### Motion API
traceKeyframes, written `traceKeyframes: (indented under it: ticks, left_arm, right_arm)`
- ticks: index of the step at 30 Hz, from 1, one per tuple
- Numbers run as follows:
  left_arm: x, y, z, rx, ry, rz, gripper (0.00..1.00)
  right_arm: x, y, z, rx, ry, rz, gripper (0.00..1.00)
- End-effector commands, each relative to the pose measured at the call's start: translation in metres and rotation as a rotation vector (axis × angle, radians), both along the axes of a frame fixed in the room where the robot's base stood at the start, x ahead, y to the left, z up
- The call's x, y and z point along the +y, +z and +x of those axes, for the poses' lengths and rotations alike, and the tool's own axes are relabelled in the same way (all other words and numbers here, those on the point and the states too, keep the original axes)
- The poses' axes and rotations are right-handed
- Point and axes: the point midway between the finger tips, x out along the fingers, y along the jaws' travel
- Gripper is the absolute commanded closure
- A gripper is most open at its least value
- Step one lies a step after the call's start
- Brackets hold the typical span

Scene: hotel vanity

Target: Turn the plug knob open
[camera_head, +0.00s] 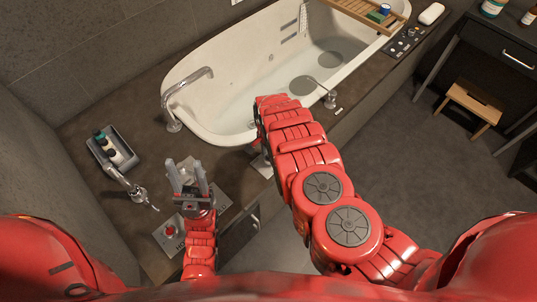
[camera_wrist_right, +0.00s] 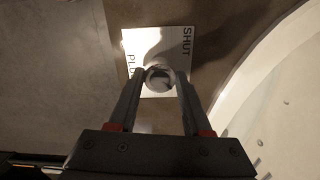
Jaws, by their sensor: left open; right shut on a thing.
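The plug knob (camera_wrist_right: 160,77) is a round metallic knob on a white plate (camera_wrist_right: 134,42) in the right wrist view. The plate reads "SHUT" on its right side, and the lettering at left, partly covered, looks like "PLUG". My right gripper (camera_wrist_right: 159,82) is shut on the knob, one finger on each side. In the head view, my right arm largely covers the knob; part of the plate (camera_head: 262,167) shows beside the bath. My left gripper (camera_head: 187,168) is open and empty above the vanity counter, left of the plate.
A bathtub (camera_head: 222,127) with a curved tap (camera_head: 186,85) lies behind. A red knob (camera_head: 170,230) sits on a panel near my left arm. The floor at right is clear up to a wooden stool (camera_head: 474,100).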

Motion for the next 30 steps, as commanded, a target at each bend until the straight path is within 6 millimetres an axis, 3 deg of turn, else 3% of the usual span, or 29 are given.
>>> traceKeyframes:
  ticks: [8, 9, 13, 23, 30]
  left_arm:
    - [0.000, 0.000, 0.000, 0.000, 0.000, 0.000, 0.50]
    - [0.000, 0.000, 0.000, 0.000, 0.000, 0.000, 0.50]
    - [0.000, 0.000, 0.000, 0.000, 0.000, 0.000, 0.50]
    - [0.000, 0.000, 0.000, 0.000, 0.000, 0.000, 0.50]
    - [0.000, 0.001, 0.000, 0.000, 0.000, 0.000, 0.50]
  right_arm:
    - [0.000, 0.001, 0.002, -0.005, -0.002, 0.001, 1.00]
    - [0.000, 0.001, 0.002, -0.005, -0.002, 0.001, 0.46]
    - [0.000, 0.001, 0.001, -0.003, -0.001, 0.001, 0.22]
    - [0.000, 0.002, 0.001, -0.002, 0.000, 0.000, 0.21]
    - [0.001, 0.023, 0.001, 0.001, 0.001, 0.000, 0.21]
